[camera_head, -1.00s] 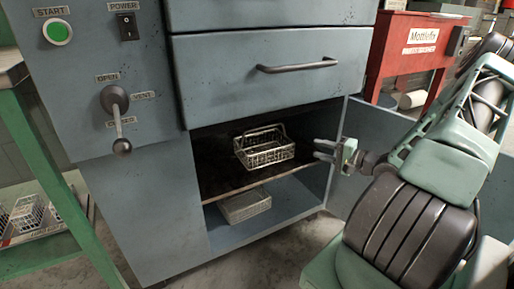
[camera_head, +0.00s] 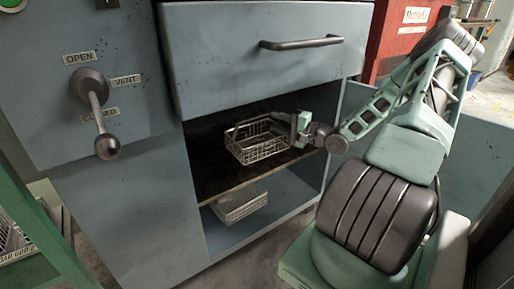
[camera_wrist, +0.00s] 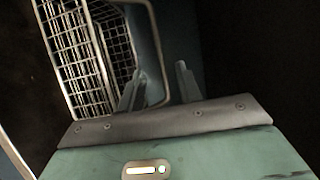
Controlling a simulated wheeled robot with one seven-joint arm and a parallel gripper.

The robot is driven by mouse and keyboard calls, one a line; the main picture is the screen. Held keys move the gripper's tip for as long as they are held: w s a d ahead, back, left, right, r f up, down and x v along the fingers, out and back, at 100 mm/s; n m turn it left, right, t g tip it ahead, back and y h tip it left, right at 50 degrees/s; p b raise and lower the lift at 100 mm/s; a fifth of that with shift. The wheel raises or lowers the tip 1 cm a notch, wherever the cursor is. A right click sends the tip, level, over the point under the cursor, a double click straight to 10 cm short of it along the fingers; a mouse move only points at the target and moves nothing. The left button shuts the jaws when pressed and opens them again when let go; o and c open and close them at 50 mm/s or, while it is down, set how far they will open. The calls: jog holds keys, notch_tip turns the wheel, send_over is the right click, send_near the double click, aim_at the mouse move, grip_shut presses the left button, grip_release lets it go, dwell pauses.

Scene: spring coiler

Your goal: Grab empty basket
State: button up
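An empty wire basket (camera_head: 258,146) stands on the upper shelf of the open cabinet compartment, and its mesh fills the upper left of the wrist view (camera_wrist: 88,55). Its raised wire handle loop (camera_wrist: 155,100) shows close to my gripper fingers. My gripper (camera_head: 283,119) is inside the compartment at the basket's right, far side. In the wrist view the two fingers (camera_wrist: 160,82) are spread apart, with the handle wire seeming to run between them. I cannot tell whether either finger touches the wire.
A second basket (camera_head: 239,203) stands on the lower shelf. The dark upper shelf (camera_head: 215,183) has its front edge below the basket. A closed drawer (camera_head: 265,75) with a bar handle is above. The open door (camera_head: 415,130) is at the right, behind my arm.

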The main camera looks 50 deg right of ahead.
aim_at(259, 117)
jog(key=w+b, duration=0.1)
jog(key=w, duration=0.1)
jog(key=w+a+b, duration=0.1)
jog(key=w+b, duration=0.1)
jog(key=w, duration=0.1)
jog(key=w+b, duration=0.2)
jog(key=w, duration=0.1)
jog(key=shift+a+f, duration=0.15)
jog(key=shift+f, duration=0.05)
jog(key=shift+w+r, duration=0.15)
jog(key=shift+c, duration=0.3)
grip_shut()
